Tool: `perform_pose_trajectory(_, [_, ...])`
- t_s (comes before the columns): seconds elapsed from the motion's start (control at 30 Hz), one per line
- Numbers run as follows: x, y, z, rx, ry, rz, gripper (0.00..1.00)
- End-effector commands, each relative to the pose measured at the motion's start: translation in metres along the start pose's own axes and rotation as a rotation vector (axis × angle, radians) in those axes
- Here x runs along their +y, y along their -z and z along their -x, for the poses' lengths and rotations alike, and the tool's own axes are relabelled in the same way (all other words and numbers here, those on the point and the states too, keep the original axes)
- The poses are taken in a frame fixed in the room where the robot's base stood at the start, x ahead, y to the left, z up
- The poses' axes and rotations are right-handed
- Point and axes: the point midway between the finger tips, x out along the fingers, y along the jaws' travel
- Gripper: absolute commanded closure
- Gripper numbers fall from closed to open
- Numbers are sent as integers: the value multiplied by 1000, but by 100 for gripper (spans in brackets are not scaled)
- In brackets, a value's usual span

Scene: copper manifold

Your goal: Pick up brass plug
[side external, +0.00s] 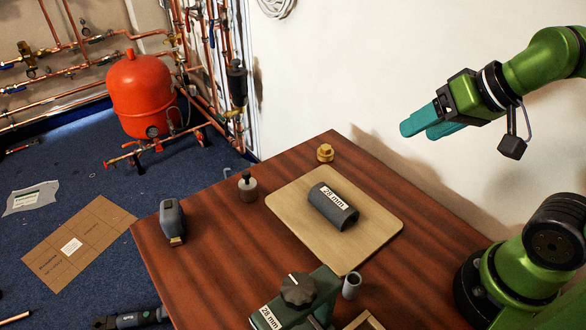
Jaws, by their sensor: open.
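A small brass plug (325,152) with a square-looking top sits on the brown wooden table near its far edge, just beyond the far corner of the pale board. My gripper (420,126), with teal fingers, hangs in the air at the upper right, well above the table and to the right of the plug. It is open, and I see nothing between its fingers. The plug is in full view and nothing touches it.
A pale board (290,225) holds a dark grey cylinder (333,206) labelled 28 mm. A small metal pot (248,187) and a tape measure (172,222) stand left. A green clamp-like tool (297,300) and a grey ring (351,285) are at the front. A white wall rises behind the table.

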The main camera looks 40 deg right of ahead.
Motion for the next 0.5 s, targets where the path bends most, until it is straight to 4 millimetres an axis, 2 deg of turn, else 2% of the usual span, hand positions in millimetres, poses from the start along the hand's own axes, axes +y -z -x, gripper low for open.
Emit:
perform_pose_trajectory(0.27, [1,0,-1,-4,-3,-2,39])
perform_pose_trajectory(0.37, [4,-2,-11,-44,-22,-13,39])
perform_pose_trajectory(0.5, [4,18,-32,-119,-66,-23,39])
